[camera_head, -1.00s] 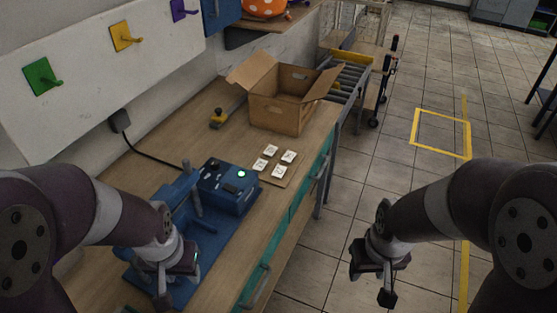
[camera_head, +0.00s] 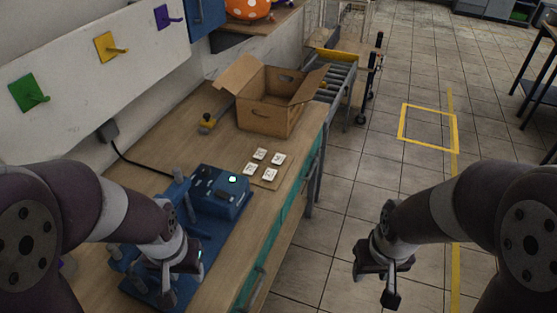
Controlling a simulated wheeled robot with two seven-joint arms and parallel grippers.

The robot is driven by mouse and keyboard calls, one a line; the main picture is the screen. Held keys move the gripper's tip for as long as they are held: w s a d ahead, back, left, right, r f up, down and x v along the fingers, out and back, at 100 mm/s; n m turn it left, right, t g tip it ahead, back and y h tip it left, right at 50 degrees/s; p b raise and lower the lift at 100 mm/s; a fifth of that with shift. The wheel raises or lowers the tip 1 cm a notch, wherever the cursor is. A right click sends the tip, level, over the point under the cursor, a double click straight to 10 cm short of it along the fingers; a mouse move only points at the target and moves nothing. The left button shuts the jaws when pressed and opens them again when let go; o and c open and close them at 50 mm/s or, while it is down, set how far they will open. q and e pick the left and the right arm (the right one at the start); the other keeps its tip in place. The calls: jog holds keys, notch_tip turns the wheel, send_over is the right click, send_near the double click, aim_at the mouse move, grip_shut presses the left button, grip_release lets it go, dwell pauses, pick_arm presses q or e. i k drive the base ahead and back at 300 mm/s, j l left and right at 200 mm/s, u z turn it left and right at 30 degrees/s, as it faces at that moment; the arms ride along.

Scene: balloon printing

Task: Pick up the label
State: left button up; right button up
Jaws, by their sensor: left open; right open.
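Several small white labels (camera_head: 278,159) lie in two rows on a thin brown board (camera_head: 258,182) on the wooden bench, just right of a blue machine (camera_head: 218,194). My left gripper (camera_head: 175,280) is open over the blue machine's front part, below and left of the labels and apart from them. My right gripper (camera_head: 388,285) is open and empty over the tiled floor, right of the bench. The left fingertips are partly hidden by the hand.
An open cardboard box (camera_head: 268,117) stands behind the labels, with a yellow-and-black tool (camera_head: 208,123) to its left. A roller conveyor (camera_head: 335,78) is at the far end. Coloured hooks (camera_head: 108,48) are on the wall panel.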

aim_at(280, 158)
jog(key=k+u, duration=0.2)
jog(key=u, duration=0.8)
jog(key=j+u, duration=0.15)
jog(key=u, duration=0.25)
jog(key=j+u, duration=0.1)
jog(key=u, duration=0.25)
jog(key=l+u, duration=0.35)
jog(key=l, duration=2.8)
